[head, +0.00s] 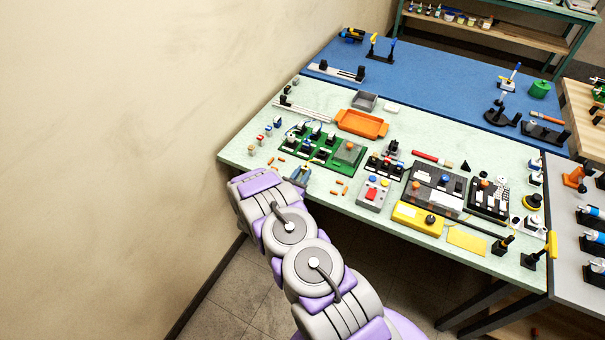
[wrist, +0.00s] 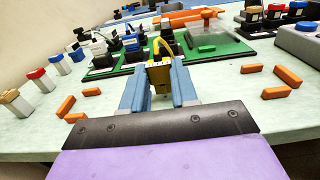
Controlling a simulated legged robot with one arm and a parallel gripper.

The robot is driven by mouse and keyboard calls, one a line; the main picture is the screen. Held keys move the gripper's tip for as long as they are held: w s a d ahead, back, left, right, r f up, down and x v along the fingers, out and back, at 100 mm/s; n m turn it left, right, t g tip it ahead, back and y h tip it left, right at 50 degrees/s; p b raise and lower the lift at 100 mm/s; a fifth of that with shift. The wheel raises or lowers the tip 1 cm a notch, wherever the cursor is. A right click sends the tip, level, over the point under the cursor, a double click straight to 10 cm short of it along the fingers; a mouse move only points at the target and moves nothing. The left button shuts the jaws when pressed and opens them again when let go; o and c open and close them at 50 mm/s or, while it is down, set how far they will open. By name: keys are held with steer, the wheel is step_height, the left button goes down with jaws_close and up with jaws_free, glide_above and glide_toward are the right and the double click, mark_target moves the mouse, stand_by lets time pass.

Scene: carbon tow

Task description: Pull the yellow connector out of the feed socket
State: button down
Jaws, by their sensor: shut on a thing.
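My gripper (wrist: 159,88) is shut on the yellow connector (wrist: 158,75), which sits between its two blue-grey fingers in the wrist view. A yellow cable (wrist: 163,46) curves up from behind the connector toward the dark blocks on the green board (wrist: 205,56). In the head view my gripper (head: 303,172) is at the near left edge of that green board (head: 345,170). Which dark block is the feed socket is unclear. The connector's far end is hidden, so I cannot tell whether it is seated in a socket.
Loose orange blocks (wrist: 282,91) lie on the pale green table on both sides of my gripper. Several posts with coloured caps (wrist: 39,80) stand at left. An orange tray (head: 362,123) is behind the board, and a grey button box (head: 373,193) stands to its right.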

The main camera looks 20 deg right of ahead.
steer(key=shift+d, duration=0.1)
steer(key=shift+d+f, duration=0.2)
steer(key=shift+f, duration=0.05)
steer(key=shift+a+f, duration=0.15)
steer(key=shift+f, duration=0.15)
steer(key=c, duration=0.8)
jaws_free()
steer(key=p+v, duration=0.2)
steer(key=v, duration=1.5)
steer(key=shift+s+a+f, duration=0.15)
